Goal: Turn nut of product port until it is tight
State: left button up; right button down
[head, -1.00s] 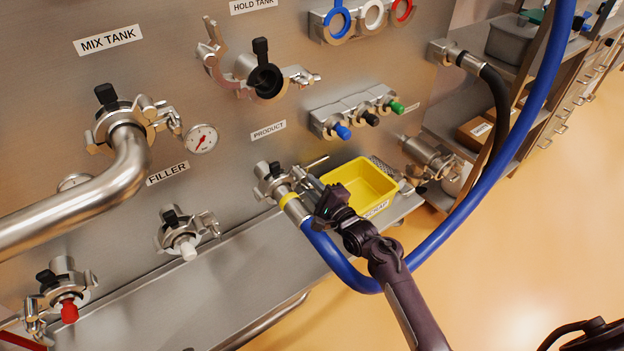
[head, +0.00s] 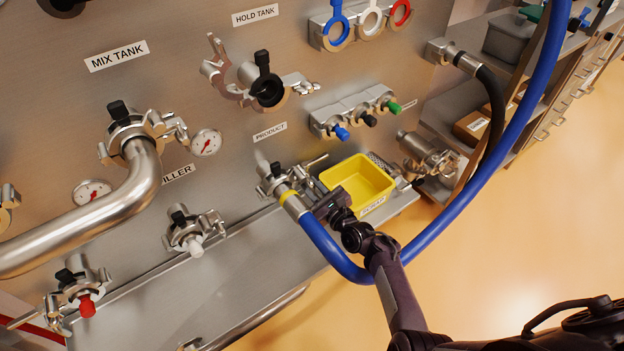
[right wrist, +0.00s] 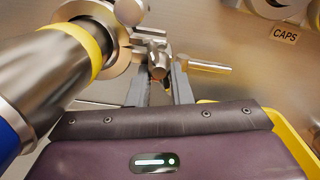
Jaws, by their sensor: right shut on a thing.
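The product port (head: 268,180) is on the steel panel below the PRODUCT label (head: 270,131). A metal clamp rings it, and the yellow-banded end (head: 290,196) of a blue hose (head: 330,250) is fitted to it. The clamp's nut (right wrist: 158,62) shows in the right wrist view between my fingertips, with a bar handle (right wrist: 204,66) sticking out to the right. My right gripper (head: 312,192) is beside the hose end, shut on the nut; its fingers (right wrist: 157,80) hide part of it. My left gripper is not in view.
A yellow bin (head: 358,183) stands close to the right of my right gripper. The blue hose loops below and to the right of my right arm. The filler port (head: 188,232) and a pipe (head: 90,220) are to the left.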

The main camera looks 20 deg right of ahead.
jog(key=shift+w+a+r, duration=0.15)
jog(key=shift+w+r, duration=0.15)
jog(key=shift+r, duration=0.45)
jog(key=shift+r+m, duration=0.15)
jog(key=shift+m, duration=0.15)
jog(key=m+p, duration=0.2)
jog(key=m, duration=0.1)
jog(key=shift+w+r, duration=0.15)
jog(key=shift+r, duration=0.05)
jog(key=c, duration=1.7)
grip_release()
jog(key=shift+f+m, duration=0.3)
jog(key=shift+m, duration=0.3)
jog(key=shift+c, duration=0.2)
jog(key=shift+o, duration=1.1)
jog(key=shift+s+r, duration=0.15)
jog(key=shift+s, duration=0.1)
jog(key=shift+s+r, duration=0.1)
jog(key=shift+s, duration=0.05)
jog(key=shift+f, duration=0.2)
jog(key=shift+s+f, duration=0.1)
